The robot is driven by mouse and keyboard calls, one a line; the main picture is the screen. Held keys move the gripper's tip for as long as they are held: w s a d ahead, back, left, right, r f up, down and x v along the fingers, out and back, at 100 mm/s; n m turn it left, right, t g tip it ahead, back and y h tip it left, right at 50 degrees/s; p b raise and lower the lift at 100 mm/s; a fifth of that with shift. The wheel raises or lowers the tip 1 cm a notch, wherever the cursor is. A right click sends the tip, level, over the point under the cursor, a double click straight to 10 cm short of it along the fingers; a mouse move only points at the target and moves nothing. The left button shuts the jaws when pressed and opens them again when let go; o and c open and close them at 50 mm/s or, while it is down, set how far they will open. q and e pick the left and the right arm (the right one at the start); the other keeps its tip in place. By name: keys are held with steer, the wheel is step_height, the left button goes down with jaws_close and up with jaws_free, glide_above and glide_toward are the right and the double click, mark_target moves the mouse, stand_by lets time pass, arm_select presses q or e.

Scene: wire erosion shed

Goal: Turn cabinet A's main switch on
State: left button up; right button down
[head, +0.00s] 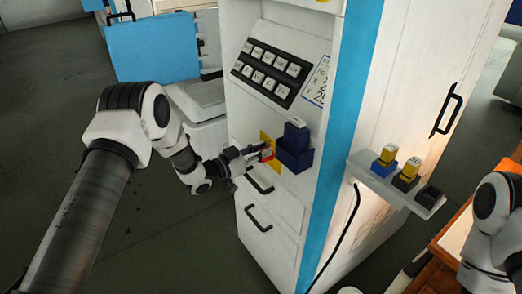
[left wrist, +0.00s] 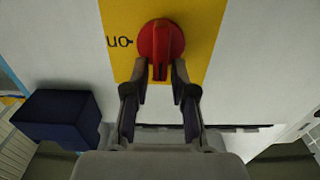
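Cabinet A's main switch appears as a red rotary knob (left wrist: 160,42) on a yellow plate (left wrist: 205,22) on the white cabinet front (head: 236,110). In the left wrist view its raised grip runs up and down; an upside-down "on" label is left of it. In the head view the red knob (head: 268,155) is partly hidden by my left gripper (head: 261,153). In the left wrist view my left gripper (left wrist: 161,75) is open, its fingertips either side of the grip's lower end, with gaps visible. Contact cannot be told. My right gripper is out of view.
A dark blue box (head: 294,148) juts from the cabinet right beside the switch. A slanted key panel (head: 270,68) is above; drawer handles (head: 258,218) are below. A small shelf (head: 385,187) with several holders sticks out at the right.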

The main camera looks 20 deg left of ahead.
arm_select(q)
jaws_close()
steer(key=shift+s+d+f+m+b, duration=0.25)
steer(key=shift+d+f+m+b, duration=0.15)
steer(key=shift+m+b, duration=2.5)
steer(key=shift+s+d+f+m+b, duration=0.3)
steer(key=shift+f+m+b, duration=0.25)
steer(key=shift+m+b, duration=2.35)
steer(key=shift+s+d+f+m+b, duration=0.3)
steer(key=shift+f+m+b, duration=0.15)
steer(key=shift+m+b, duration=2.4)
steer(key=shift+m+p, duration=0.35)
steer(key=shift+m, duration=0.1)
steer(key=o, duration=0.7)
jaws_free()
steer(key=shift+r, duration=0.1)
steer(key=shift+c, duration=0.2)
